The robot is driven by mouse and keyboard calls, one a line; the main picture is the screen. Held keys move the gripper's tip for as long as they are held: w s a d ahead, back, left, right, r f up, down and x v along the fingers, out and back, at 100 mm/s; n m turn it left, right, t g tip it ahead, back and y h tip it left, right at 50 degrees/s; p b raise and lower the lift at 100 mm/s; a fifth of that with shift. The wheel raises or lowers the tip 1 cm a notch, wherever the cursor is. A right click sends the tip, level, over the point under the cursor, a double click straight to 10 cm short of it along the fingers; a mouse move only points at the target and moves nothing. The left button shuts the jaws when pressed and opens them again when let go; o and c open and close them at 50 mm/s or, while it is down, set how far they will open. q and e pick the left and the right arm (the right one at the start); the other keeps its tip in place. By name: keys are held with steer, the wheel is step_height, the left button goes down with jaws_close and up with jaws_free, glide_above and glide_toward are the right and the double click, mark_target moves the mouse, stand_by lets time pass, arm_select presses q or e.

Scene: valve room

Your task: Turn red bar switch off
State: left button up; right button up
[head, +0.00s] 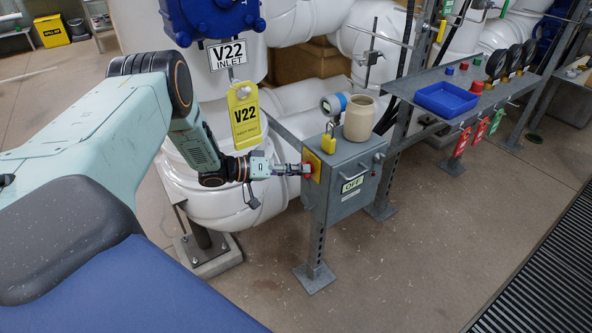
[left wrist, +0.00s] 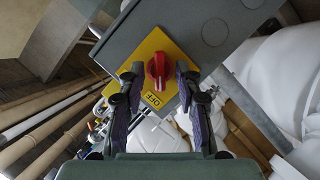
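The red bar switch (left wrist: 157,69) sits on a yellow plate (left wrist: 147,45) on the side of a grey box. In the left wrist view its bar runs nearly up and down the picture, with an OFF label (left wrist: 152,99) below it. My left gripper (left wrist: 159,78) is open, with one finger on each side of the switch and gaps between fingers and bar. In the head view the left gripper (head: 303,169) is at the yellow plate, and the switch is mostly hidden. My right gripper is not in view.
The grey box (head: 352,160) carries a yellow padlock (head: 328,139), a beige jar (head: 358,118) and a gauge (head: 334,104). A yellow V22 tag (head: 244,116) hangs near my left arm. White pipes (head: 215,195) stand behind. A blue tray (head: 446,98) lies on the shelf right.

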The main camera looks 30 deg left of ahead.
arm_select(q)
steer(key=shift+s, duration=0.1)
steer(key=v, duration=1.2)
stand_by(0.5)
steer(key=s+d+f+n+g+y+p, duration=0.1)
steer(key=s+d+f+g+y, duration=0.15)
steer(key=d+f, duration=0.35)
steer(key=s+d+f+n+g+y, duration=0.1)
steer(key=s+d+f+y, duration=0.25)
steer(key=d, duration=0.35)
steer(key=s+d+m+g+y+p, duration=0.1)
steer(key=s+d+g, duration=0.3)
steer(key=s, duration=0.8)
steer(key=s+d+m+g+y+p, duration=0.1)
steer(key=s+d+g, duration=0.3)
steer(key=s, duration=0.9)
steer(key=shift+d+r+m+y+p, duration=0.15)
steer(key=shift+d+m+y+p, duration=0.25)
steer(key=shift+m+y, duration=0.25)
